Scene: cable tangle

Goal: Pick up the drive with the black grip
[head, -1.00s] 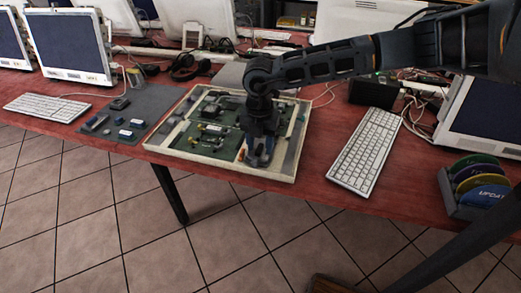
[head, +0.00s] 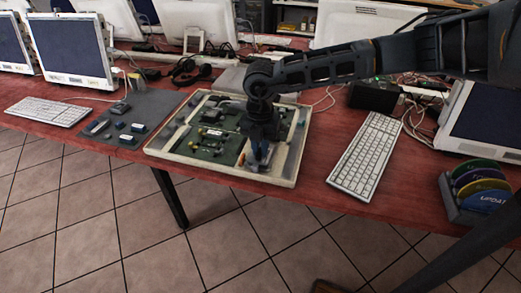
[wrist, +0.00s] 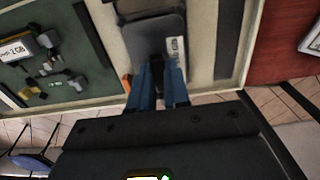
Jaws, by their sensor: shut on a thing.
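My gripper (head: 261,160) points down into the right part of a shallow cream-framed tray (head: 268,181). In the wrist view its two blue fingers (wrist: 158,92) are shut on a narrow black grip (wrist: 157,70) between them. The grip joins a dark grey drive (wrist: 152,34) with a small white label on its right side. The drive lies in the tray's light-floored right section. I cannot tell whether it touches the floor. In the head view my gripper mostly hides it.
Green boards with small parts fill the tray's left (head: 205,143). A grey mat (head: 150,105) with several small devices lies to its left. A white keyboard (head: 366,157) and a disc rack (head: 476,190) stand to its right. Bare red table lies between tray and keyboard.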

